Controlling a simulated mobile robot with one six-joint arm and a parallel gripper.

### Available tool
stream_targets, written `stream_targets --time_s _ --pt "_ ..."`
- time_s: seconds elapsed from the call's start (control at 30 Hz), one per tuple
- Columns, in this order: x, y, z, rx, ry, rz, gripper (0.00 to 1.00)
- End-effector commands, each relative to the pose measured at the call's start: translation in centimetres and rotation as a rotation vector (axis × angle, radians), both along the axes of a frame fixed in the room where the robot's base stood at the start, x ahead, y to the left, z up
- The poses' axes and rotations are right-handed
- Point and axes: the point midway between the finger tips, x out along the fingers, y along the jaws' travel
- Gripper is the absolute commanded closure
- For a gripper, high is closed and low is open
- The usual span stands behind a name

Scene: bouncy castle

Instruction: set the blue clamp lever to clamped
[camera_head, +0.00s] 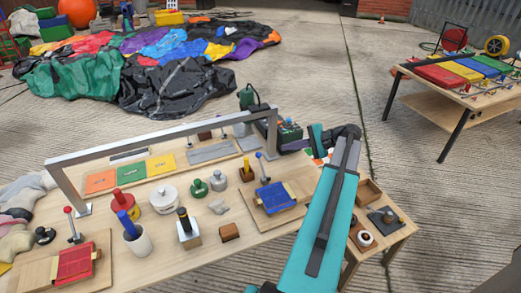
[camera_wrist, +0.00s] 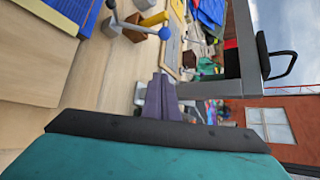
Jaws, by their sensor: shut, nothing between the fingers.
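The blue clamp lever (camera_head: 260,163) stands roughly upright, leaning slightly left, at the back left of a blue pad (camera_head: 282,196) on a wooden board. In the wrist view its blue ball (camera_wrist: 165,33) and thin metal rod show above my fingers, with part of the blue pad (camera_wrist: 70,8) at the upper left. My gripper (camera_head: 283,148) is to the right of the blue ball, near its height and apart from it. In the wrist view my gripper's fingers (camera_wrist: 162,85) are together, with nothing between them. My arm hides part of the bench's right side.
A metal frame (camera_head: 160,140) spans the bench behind the lever. A red lever (camera_head: 72,222) with a red pad is at far left. A green machine (camera_head: 285,128) stands behind my gripper.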

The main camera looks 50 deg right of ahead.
Motion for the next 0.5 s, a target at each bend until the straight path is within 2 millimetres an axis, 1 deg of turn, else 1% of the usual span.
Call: stream_targets --time_s 0.33,0.5 --pt "0.00 -0.01 0.00 0.000 0.000 0.000 1.00" --pt "0.39 0.20 -0.16 0.000 0.000 0.000 1.00"
